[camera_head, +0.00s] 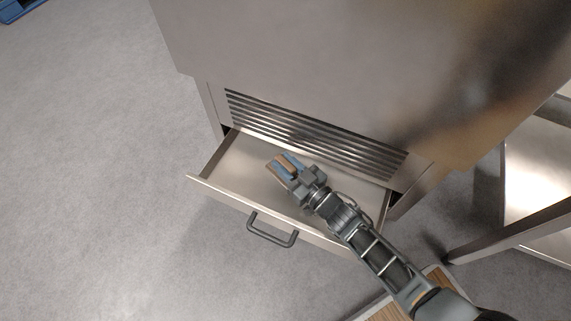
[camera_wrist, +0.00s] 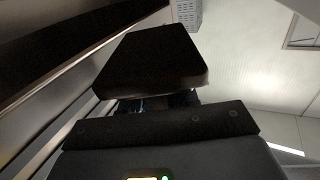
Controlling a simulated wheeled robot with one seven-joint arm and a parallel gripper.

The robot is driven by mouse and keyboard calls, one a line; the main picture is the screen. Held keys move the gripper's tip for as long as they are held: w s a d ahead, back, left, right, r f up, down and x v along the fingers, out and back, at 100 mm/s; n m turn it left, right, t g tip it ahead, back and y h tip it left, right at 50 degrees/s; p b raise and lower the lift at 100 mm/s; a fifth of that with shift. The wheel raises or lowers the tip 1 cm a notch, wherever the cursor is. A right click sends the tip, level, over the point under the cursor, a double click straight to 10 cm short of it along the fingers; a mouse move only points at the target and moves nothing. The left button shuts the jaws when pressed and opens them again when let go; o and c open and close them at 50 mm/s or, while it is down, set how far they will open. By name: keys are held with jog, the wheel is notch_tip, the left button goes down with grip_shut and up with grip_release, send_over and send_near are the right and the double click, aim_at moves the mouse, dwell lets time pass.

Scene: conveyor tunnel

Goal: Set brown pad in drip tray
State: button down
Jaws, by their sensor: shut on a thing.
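The drip tray (camera_head: 237,165) is a shallow metal drawer, pulled out from under a steel machine, with a dark handle on its front. In the wrist view the pad (camera_wrist: 150,60) shows as a dark brown slab just beyond the gripper's dark body. I cannot tell whether the pad touches the tray floor. My arm hides the tray's right part.
The steel machine (camera_head: 350,70) with a slatted vent (camera_head: 310,135) stands right behind the tray. A metal shelf frame (camera_head: 530,190) is at the right. A wooden-topped surface (camera_head: 385,312) lies at the bottom. Open grey floor (camera_head: 100,180) is at the left.

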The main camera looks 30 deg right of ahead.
aim_at(295, 174)
jog(key=shift+f+b, duration=0.4)
jog(key=shift+f, duration=0.05)
jog(key=shift+f, duration=0.2)
jog(key=c, duration=0.8)
grip_release()
jog(key=shift+c, duration=0.2)
jog(key=shift+r, duration=0.15)
jog(key=shift+r, duration=0.25)
jog(key=shift+r+p+v, duration=0.1)
jog(key=shift+p+v, duration=0.6)
jog(key=shift+v, duration=1.2)
jog(key=shift+r+p+v, duration=0.15)
jog(key=shift+p+v, duration=0.55)
jog(key=shift+v, duration=1.2)
